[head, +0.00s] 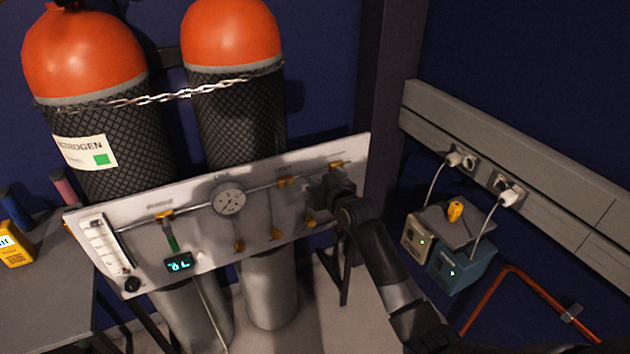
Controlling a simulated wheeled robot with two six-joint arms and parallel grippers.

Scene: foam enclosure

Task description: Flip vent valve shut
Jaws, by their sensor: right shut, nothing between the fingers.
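A white gas panel (205,265) carries a horizontal pipe with brass valve bodies. One valve at the left (164,215) has a green lever (171,238) hanging down. Another brass valve body (285,182) sits right of the round gauge, and a third (336,164) sits near the panel's right end. My right gripper (320,191) is shut and empty, in front of the panel between the two right-hand valves. It hides part of the pipe; contact cannot be told. My left gripper is not in view.
Two orange-topped cylinders (235,110) stand behind the panel, held by a chain (165,98). A round gauge (229,200) and a lit display (179,263) are on the panel. Boxes (462,262) with plugged cables stand at the right. A grey table (45,300) is at the left.

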